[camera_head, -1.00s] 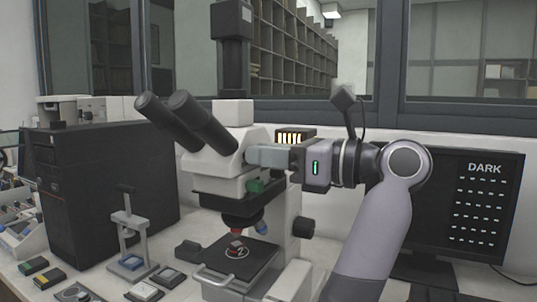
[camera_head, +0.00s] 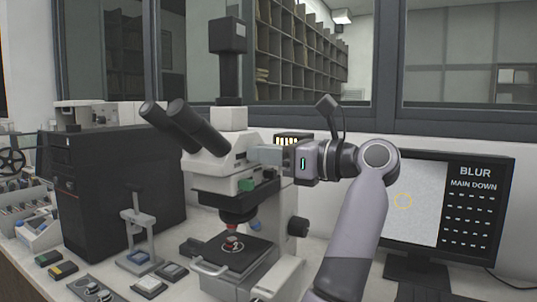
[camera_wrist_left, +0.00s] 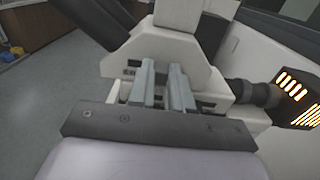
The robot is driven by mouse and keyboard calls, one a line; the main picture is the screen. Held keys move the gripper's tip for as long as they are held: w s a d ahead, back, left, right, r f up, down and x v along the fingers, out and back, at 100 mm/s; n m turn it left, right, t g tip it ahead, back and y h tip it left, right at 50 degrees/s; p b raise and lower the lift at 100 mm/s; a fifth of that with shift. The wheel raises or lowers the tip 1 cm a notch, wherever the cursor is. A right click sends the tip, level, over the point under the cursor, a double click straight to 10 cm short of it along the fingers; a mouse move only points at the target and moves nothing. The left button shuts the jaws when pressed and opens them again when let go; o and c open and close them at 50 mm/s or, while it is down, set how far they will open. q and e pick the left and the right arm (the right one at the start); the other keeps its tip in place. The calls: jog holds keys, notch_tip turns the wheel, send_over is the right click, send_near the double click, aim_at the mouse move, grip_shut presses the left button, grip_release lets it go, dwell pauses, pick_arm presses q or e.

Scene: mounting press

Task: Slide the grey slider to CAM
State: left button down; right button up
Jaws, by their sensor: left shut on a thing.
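The white microscope (camera_head: 205,165) stands on the bench with black eyepieces (camera_head: 178,125) and a camera column on top. My left gripper (camera_head: 264,154) reaches to the right side of its head, and its grey fingers also show in the left wrist view (camera_wrist_left: 165,85). They are shut on a small part at the head, which looks to be the grey slider; the fingers hide most of it, and I cannot read its CAM mark. The monitor (camera_head: 413,205) shows a grey picture with an orange ring and the words BLUR and MAIN DOWN. My right gripper is not in view.
A lit lamp housing (camera_head: 293,139) sits behind my gripper and shows at the right in the wrist view (camera_wrist_left: 296,98). A green knob (camera_head: 246,184) is below the head. A black computer case (camera_head: 105,185) and a small press (camera_head: 138,230) stand to the left.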

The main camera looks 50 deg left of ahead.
pick_arm(q)
jog(key=shift+w+r, duration=0.15)
jog(key=shift+r, duration=0.05)
jog(key=c, duration=1)
grip_release()
jog(key=shift+c, duration=0.2)
jog(key=shift+w+f, duration=0.1)
jog(key=shift+w, duration=0.05)
jog(key=b+v, duration=0.1)
jog(key=v, duration=0.6)
